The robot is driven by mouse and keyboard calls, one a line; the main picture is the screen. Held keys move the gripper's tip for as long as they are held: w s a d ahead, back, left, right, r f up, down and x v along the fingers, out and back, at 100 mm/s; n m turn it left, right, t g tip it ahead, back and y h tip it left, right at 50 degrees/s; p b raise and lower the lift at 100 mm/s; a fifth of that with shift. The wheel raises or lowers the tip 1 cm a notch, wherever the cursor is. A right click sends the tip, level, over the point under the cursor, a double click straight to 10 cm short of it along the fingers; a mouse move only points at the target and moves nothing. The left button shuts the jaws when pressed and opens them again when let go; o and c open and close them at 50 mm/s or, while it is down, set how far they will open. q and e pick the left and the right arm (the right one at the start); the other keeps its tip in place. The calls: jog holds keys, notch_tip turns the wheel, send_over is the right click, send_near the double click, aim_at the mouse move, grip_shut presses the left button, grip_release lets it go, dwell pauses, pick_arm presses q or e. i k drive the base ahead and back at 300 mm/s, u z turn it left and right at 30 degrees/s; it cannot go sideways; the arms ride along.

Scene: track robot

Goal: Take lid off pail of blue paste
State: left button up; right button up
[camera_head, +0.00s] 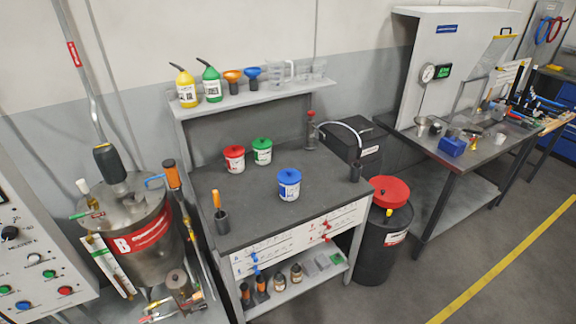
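A white pail with a blue lid (289,174) and a blue label (290,190) stands upright on the dark top of the workbench (265,215), near its middle. The blue lid sits on the pail and has a small knob on top. The paste inside is hidden. Neither of my grippers shows in the head view, and nothing touches the pail.
A red-lidded pail (234,159) and a green-lidded pail (262,151) stand behind and left of the blue one. An orange-handled tool stands in a dark holder (221,220) at the bench's left. The bench front and right are mostly clear. A metal drum (150,258) stands left.

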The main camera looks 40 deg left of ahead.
aim_at(286, 176)
jog(key=u, duration=0.5)
jog(key=i, duration=0.85)
jog(key=u, duration=0.9)
